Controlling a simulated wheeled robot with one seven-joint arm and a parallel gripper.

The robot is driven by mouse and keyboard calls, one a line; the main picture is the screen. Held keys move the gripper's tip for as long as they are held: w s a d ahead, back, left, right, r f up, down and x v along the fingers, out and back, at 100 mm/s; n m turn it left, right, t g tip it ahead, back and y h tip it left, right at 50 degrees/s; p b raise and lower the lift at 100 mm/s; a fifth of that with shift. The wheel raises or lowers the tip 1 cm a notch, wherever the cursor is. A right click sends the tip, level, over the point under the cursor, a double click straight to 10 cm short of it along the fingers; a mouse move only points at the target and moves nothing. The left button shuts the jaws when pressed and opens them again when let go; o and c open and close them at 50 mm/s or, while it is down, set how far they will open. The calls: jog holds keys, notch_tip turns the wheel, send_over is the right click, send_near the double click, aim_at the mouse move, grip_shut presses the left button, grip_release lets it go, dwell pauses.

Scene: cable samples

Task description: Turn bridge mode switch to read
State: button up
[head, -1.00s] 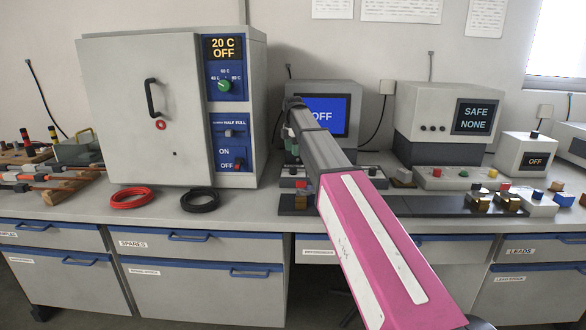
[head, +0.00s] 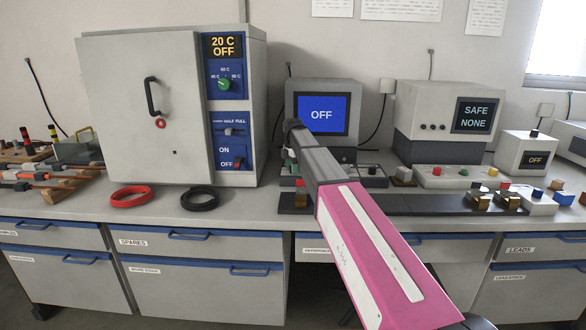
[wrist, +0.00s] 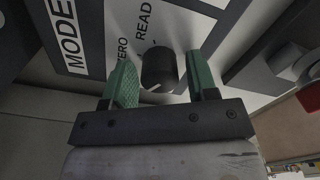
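The bridge mode switch is a round black knob (wrist: 158,70) on a pale panel in the wrist view. Labels MODE, ZERO and READ are printed beside it, and a small white mark shows on the knob's near edge. I cannot tell for sure which label it points to. My gripper (wrist: 159,82) is open, with one green finger on each side of the knob; gaps show between fingers and knob. In the head view, the bridge's screen (head: 321,115) reads OFF. My arm hides the knob and most of my gripper there.
A large oven (head: 145,110) stands left of my arm, with a red cable coil (head: 131,197) and a black coil (head: 199,198) in front. A dark fixture rail (head: 430,204) lies to the right. A tester reading SAFE NONE (head: 475,116) stands behind it.

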jog(key=c, duration=0.6)
jog(key=shift+m, duration=0.3)
jog(key=m, duration=1)
jog(key=shift+m, duration=0.3)
jog(key=m, duration=0.6)
jog(key=shift+w, duration=0.1)
jog(key=m, duration=0.6)
jog(key=shift+m, duration=0.3)
